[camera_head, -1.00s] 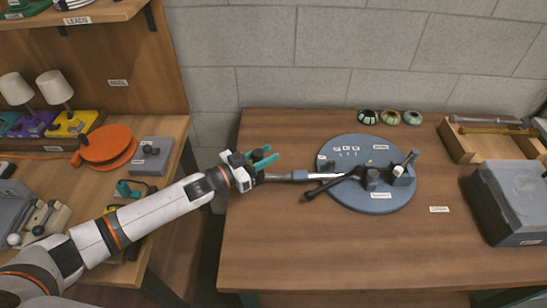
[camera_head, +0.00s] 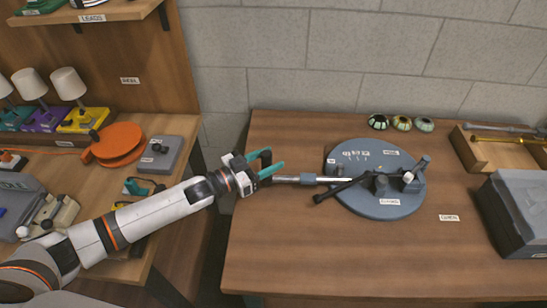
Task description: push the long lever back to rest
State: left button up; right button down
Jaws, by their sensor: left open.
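A round blue-grey plate (camera_head: 372,204) lies on the right-hand table and carries small posts, labels and levers. A long lever with a silver rod (camera_head: 330,180) and grey collar (camera_head: 307,178) reaches left from the plate. Its outer end is at my left gripper (camera_head: 268,162), partly hidden there. The left gripper is open, with teal on its fingers, over the table's left part. I cannot tell whether a finger touches the lever. A shorter black lever (camera_head: 338,189) with a dark knob slants down-left on the plate. My right gripper is not in view.
Several small round jars (camera_head: 401,123) stand behind the plate. A wooden tray (camera_head: 488,153) with rods and a grey box (camera_head: 517,215) are at the right. A side table (camera_head: 80,165) with lamps is at the left. The table front is clear.

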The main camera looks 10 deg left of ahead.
pick_arm(q)
jog(key=b+v, duration=0.1)
jog(key=v, duration=0.9)
jog(key=shift+b, duration=0.35)
jog(key=shift+r, duration=0.1)
